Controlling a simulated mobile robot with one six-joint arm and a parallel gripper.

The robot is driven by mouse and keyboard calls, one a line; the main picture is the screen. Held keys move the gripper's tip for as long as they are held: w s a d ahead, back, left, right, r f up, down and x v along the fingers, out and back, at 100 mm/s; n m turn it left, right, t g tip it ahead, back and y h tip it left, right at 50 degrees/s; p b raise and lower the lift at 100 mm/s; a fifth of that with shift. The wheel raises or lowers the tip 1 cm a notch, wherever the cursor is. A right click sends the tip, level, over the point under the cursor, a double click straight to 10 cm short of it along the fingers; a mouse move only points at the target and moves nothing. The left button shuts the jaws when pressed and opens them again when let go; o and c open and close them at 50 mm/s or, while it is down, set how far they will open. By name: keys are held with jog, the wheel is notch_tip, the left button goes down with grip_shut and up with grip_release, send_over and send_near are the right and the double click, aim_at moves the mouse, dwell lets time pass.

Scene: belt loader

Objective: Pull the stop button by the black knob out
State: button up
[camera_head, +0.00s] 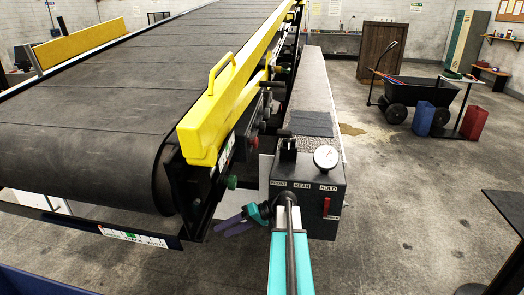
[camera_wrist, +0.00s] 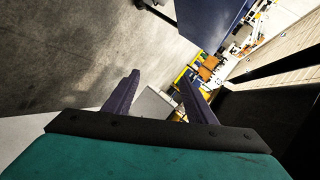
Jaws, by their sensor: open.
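Several small buttons and knobs sit along the loader's side below the yellow rail. A green button (camera_head: 231,182) sits lower, near the belt's front end. My gripper (camera_head: 228,224) has purple fingers pointing left, below the green button and left of the control box. In the wrist view the two fingers (camera_wrist: 160,78) stand apart with nothing between them. No button shows clearly in the wrist view.
A control box (camera_head: 325,205) with a gauge, a red lever and FRONT, REAR, HOLD labels stands right beside my arm. The yellow rail (camera_head: 205,140) and belt (camera_head: 80,150) fill the left. A black cart (camera_head: 420,92) and blue and red cans stand farther right. Open floor lies between.

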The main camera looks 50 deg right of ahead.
jog(key=s+d+r+n+t, duration=0.1)
jog(key=s+d+r, duration=0.4)
jog(key=r, duration=0.5)
jog(key=s+d+r+n+t, duration=0.1)
jog(key=s+d+r+t, duration=0.3)
jog(key=d+r, duration=0.6)
jog(key=s+d+r+n+t, duration=0.2)
jog(key=s+d+r, duration=0.5)
jog(key=r, duration=0.4)
jog(key=shift+d+t+h, duration=0.25)
jog(key=shift+t+h, duration=0.15)
jog(key=shift+r, duration=0.1)
jog(key=p, duration=0.3)
send_near(250, 142)
jog(key=x, duration=0.5)
jog(key=shift+w+d, duration=0.35)
jog(key=shift+w, duration=0.05)
